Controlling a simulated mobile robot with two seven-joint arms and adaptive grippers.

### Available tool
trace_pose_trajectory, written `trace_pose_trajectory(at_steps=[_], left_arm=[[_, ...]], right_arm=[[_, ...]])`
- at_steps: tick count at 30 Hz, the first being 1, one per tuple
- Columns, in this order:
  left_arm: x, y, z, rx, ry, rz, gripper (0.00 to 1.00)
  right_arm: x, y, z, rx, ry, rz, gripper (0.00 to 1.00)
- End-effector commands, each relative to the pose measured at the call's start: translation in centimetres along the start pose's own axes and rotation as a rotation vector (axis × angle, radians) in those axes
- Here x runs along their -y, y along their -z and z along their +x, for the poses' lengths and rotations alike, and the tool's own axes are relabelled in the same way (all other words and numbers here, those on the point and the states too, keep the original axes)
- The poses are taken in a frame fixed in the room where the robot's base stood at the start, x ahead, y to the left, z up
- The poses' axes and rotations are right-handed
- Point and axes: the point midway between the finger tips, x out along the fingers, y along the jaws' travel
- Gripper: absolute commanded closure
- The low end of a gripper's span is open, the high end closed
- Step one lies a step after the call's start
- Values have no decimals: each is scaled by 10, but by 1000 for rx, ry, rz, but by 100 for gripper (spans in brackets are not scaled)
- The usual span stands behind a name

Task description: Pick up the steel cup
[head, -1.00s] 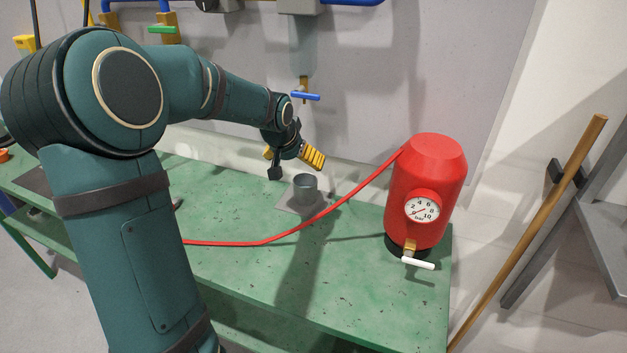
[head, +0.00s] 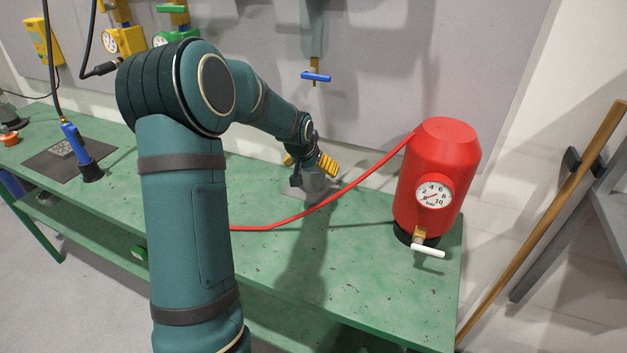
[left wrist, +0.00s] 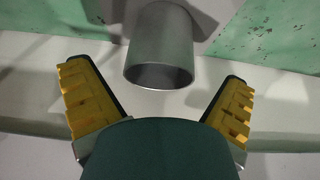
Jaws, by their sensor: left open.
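The steel cup (left wrist: 160,48) is a plain grey cylinder with its open rim facing my left wrist camera. In the head view the cup (head: 316,186) stands on a small grey plate on the green bench, partly covered by my gripper. My left gripper (head: 312,174) is open at the cup. In the left wrist view its yellow-padded fingers (left wrist: 155,72) are spread, one on each side of the cup, with visible gaps to it. The cup's lower part is hard to see there. My right gripper is not in view.
A red tank (head: 445,160) with a gauge stands right of the cup, its red hose (head: 350,184) running close past the cup. A blue-handled tap (head: 316,77) hangs above. The bench front (head: 340,270) is clear.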

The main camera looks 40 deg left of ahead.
Motion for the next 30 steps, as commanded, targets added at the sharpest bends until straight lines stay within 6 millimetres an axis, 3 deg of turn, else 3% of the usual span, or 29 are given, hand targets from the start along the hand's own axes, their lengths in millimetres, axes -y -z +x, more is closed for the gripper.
trace_pose_trajectory(at_steps=[5,12,14,18,19,30], left_arm=[[0,-3,26,1,0,1,0],[0,-2,27,-1,0,0,0],[0,-2,27,-1,0,0,18],[0,-2,27,-1,0,0,67],[0,-2,27,0,0,0,74],[0,-2,26,0,0,0,77]], right_arm=[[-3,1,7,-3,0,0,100],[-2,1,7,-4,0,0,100],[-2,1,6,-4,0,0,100],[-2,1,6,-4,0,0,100],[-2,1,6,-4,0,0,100],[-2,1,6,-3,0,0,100]])
